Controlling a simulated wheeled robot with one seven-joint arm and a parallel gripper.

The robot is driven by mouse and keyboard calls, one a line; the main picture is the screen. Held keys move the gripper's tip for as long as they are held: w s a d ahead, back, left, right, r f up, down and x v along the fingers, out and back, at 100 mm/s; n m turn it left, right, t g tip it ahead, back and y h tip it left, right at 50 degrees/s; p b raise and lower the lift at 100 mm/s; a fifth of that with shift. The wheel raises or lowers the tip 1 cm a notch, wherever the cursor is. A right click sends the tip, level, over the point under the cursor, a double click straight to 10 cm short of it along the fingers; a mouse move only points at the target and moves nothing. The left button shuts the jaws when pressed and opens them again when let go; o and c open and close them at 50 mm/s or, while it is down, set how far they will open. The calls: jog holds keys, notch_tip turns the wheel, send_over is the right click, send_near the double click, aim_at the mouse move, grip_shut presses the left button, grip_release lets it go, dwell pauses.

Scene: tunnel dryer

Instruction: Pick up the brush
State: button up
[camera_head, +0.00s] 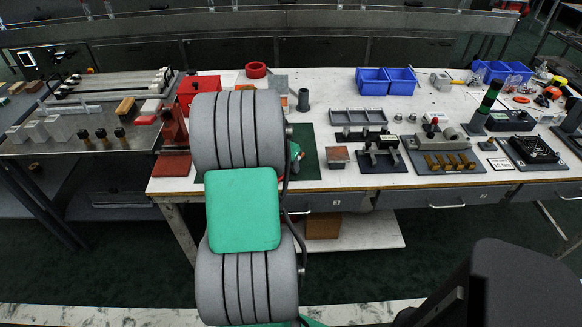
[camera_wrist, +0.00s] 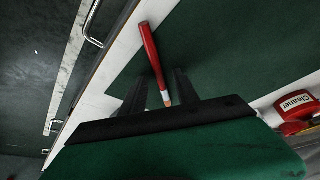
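The brush (camera_wrist: 152,55) shows in the wrist view, with a red handle and a pale tip. It lies on a dark green mat (camera_wrist: 235,45) near the edge of the white bench. My gripper (camera_wrist: 156,85) is open, with one black finger on each side of the brush's lower part. I cannot tell how far the fingers are above the mat, and no contact with the brush is visible. In the head view my arm hides the brush and my gripper; part of the green mat (camera_head: 308,160) shows beside the arm.
A red container labelled "Cleaner" (camera_wrist: 297,108) stands right of my gripper in the wrist view. In the head view, a red vise (camera_head: 172,145) is left of my arm. A rusty-topped block (camera_head: 338,155) and fixtures (camera_head: 381,155) stand to the right. Drawer handles (camera_wrist: 91,22) line the bench front.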

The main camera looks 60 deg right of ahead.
jog(key=shift+f, duration=0.1)
jog(key=shift+c, duration=0.3)
grip_shut()
